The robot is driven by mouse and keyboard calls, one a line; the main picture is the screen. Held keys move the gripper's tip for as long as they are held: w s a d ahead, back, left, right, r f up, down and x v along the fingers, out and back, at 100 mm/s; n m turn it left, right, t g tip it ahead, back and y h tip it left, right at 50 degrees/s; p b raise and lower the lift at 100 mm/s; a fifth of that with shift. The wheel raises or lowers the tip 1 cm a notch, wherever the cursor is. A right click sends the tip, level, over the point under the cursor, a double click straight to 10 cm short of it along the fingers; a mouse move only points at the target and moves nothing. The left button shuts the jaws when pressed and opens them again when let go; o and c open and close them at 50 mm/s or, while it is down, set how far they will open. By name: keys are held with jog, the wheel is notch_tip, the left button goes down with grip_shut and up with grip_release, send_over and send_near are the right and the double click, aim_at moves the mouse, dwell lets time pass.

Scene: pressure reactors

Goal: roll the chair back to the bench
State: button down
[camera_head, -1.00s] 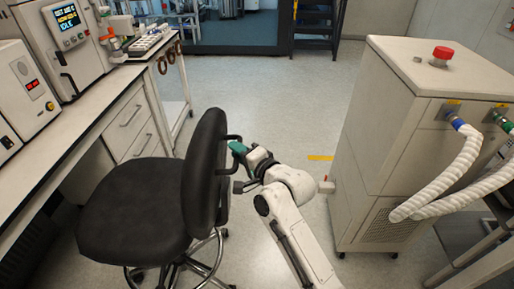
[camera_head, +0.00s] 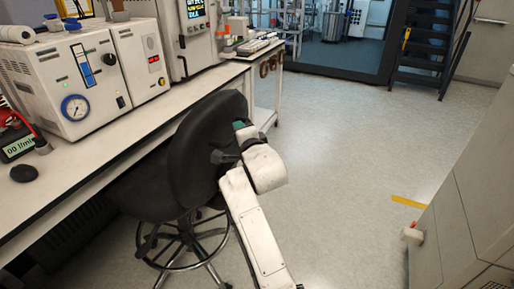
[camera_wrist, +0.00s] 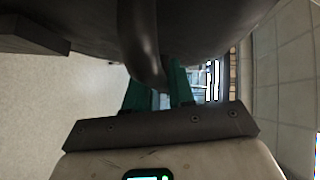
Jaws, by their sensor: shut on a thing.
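The black office chair (camera_head: 208,150) stands on its wheeled base close against the front of the white bench (camera_head: 135,128). Its backrest faces the aisle, and its seat reaches the bench's front edge, with the seat's far part in shadow there. My gripper (camera_head: 238,127) is behind the backrest, largely hidden by my wrist. In the wrist view, the green fingers of my gripper (camera_wrist: 160,92) are shut on a dark curved bar (camera_wrist: 143,45) on the back of the chair. The backrest fills the top of that view.
Instruments, including a box with a gauge (camera_head: 70,85), stand along the bench top. A pale cabinet (camera_head: 465,215) stands at the right. The floor (camera_head: 335,150) between is clear, with a yellow strip (camera_head: 408,202) near the cabinet. Dark stairs (camera_head: 428,50) stand at the back.

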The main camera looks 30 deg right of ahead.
jog(key=shift+w+a+b, duration=0.4)
jog(key=shift+w+a, duration=0.3)
jog(key=c, duration=1.1)
grip_release()
jog(key=shift+o, duration=0.2)
jog(key=shift+d, duration=0.1)
jog(key=shift+s, duration=0.15)
jog(key=s+a+r, duration=0.1)
jog(key=s, duration=0.9)
jog(key=shift+s+a+r, duration=0.15)
jog(key=shift+a+r, duration=0.05)
